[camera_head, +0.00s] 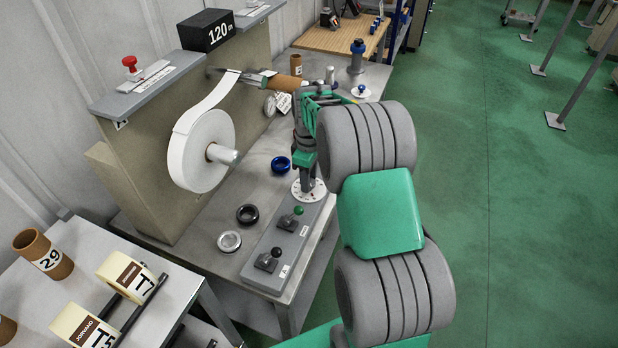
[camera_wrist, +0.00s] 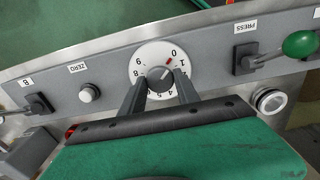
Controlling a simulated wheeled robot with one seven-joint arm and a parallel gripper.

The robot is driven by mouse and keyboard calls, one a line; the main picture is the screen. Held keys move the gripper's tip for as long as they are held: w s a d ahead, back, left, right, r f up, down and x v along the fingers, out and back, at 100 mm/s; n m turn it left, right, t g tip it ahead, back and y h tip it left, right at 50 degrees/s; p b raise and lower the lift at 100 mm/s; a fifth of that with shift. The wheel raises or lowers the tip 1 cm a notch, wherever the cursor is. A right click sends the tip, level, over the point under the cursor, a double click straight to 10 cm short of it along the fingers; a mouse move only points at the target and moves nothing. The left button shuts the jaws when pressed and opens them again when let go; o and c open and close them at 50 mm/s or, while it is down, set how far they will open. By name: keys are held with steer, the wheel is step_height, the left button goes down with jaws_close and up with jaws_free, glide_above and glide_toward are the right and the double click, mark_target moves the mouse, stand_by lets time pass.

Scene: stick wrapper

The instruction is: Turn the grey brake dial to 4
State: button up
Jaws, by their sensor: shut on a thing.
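The grey brake dial (camera_wrist: 158,72) sits at the centre of a round white numbered plate (camera_wrist: 147,56) in the wrist view. Its red mark points to the upper right, near 0 and 1. The figures 4 and 5 are at the lower side of the plate, partly behind my fingers. My gripper (camera_wrist: 160,84) is shut on the dial, one finger on each side. In the head view my gripper (camera_head: 307,183) points down onto the white plate (camera_head: 319,191) on the grey control panel, and hides the dial.
A green-knobbed PRESS lever (camera_wrist: 300,44) is right of the dial, and a ZERO button (camera_wrist: 89,93) is left. A black-knobbed lever (camera_head: 269,260) stands on the same panel. Blue (camera_head: 280,164) and black (camera_head: 247,214) rings lie on the bench nearby. A white roll (camera_head: 195,150) hangs behind.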

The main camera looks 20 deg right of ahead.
jaws_close()
steer(key=shift+m, duration=0.4)
steer(key=m+b, duration=0.1)
steer(key=m, duration=0.2)
steer(key=shift+m, duration=0.3)
steer(key=m+b, duration=0.1)
steer(key=m, duration=0.6)
steer(key=shift+b, duration=0.3)
steer(key=m, duration=0.6)
steer(key=shift+m+b, duration=0.3)
steer(key=shift+b, duration=0.05)
steer(key=m, duration=0.5)
steer(key=shift+m, duration=0.4)
